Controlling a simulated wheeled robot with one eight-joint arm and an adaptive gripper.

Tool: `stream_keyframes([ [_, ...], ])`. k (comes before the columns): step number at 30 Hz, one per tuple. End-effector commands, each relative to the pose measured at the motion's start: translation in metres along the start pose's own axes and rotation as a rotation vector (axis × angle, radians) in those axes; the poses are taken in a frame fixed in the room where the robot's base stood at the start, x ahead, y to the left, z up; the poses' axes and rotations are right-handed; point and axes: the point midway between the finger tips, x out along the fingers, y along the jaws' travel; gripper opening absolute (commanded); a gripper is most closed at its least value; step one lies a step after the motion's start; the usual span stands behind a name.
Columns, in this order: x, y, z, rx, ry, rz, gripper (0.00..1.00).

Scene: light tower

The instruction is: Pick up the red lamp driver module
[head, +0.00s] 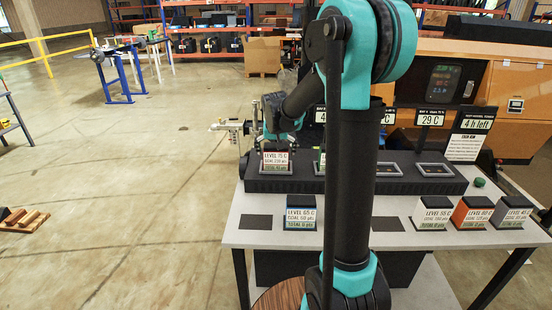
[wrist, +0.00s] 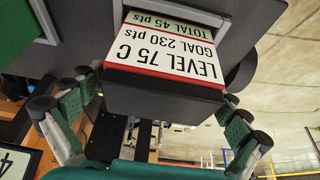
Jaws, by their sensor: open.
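The red lamp driver module (head: 275,163) sits in the leftmost bay of the dark rack, with a white label reading LEVEL 75 C and a red stripe. In the wrist view the module (wrist: 170,62) fills the upper middle, label upside down, dark end toward me. My gripper (wrist: 155,110) is open, its green-padded fingers to the left and right of the module with gaps showing. I cannot tell how deep the fingers reach along it. In the head view my arm hides part of the rack.
The dark rack (head: 255,184) stands on a light table (head: 264,238). A blue module (head: 300,219) stands in front of it. White (head: 434,213), orange (head: 472,213) and grey-blue (head: 512,213) modules stand at the right. A green-edged module is partly hidden behind my arm. Two right bays look empty.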

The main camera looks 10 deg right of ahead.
Motion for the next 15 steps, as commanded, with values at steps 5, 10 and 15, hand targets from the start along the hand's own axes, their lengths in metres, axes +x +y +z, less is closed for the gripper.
stream_keyframes([
  [5, 0.0074, 0.0001, 0.0001, 0.000, 0.000, 0.000, 1.00],
  [10, 0.0072, 0.0001, 0.0002, 0.000, 0.000, 0.000, 0.99],
  [15, 0.0071, 0.0001, 0.0002, 0.000, 0.000, 0.000, 0.78],
])
